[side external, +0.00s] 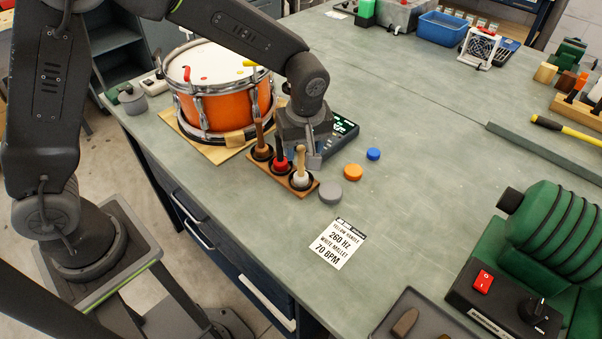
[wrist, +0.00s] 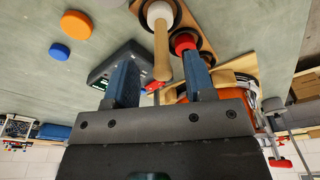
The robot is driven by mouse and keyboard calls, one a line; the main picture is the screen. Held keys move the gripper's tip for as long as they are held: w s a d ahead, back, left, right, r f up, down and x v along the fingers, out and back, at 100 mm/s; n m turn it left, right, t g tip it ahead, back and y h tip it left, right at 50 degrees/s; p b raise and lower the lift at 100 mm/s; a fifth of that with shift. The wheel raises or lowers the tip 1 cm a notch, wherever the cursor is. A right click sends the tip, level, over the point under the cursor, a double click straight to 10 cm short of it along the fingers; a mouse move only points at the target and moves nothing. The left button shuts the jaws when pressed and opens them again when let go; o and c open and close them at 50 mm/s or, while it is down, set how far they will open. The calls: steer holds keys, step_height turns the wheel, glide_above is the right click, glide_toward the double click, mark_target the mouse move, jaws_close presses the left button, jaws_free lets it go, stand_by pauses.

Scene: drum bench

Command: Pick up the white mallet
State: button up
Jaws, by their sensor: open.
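The white mallet (side external: 301,179) stands head down in the front cup of a wooden rack (side external: 305,192), its light wooden handle pointing up. In the wrist view its white head (wrist: 159,12) is at the top, and its handle reaches down between my two blue fingers. My gripper (side external: 314,158) is open, close beside the handle at the rack; it also shows in the wrist view (wrist: 160,60). I cannot tell whether a finger touches the handle. A red mallet (side external: 280,164) and a brown mallet (side external: 261,151) stand in the other cups.
An orange drum (side external: 228,103) stands behind the rack. A dark display box (side external: 342,128) is behind my gripper. Grey (side external: 329,192), orange (side external: 353,172) and blue (side external: 373,154) discs lie to the right. A printed card (side external: 337,243) lies in front. The middle bench is clear.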

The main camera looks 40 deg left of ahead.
mark_target(301, 166)
steer(key=shift+w+a+f, duration=0.1)
steer(key=shift+a+f, duration=0.1)
steer(key=shift+f, duration=0.75)
steer(key=shift+a+f, duration=0.15)
steer(key=shift+f, duration=0.75)
jaws_close()
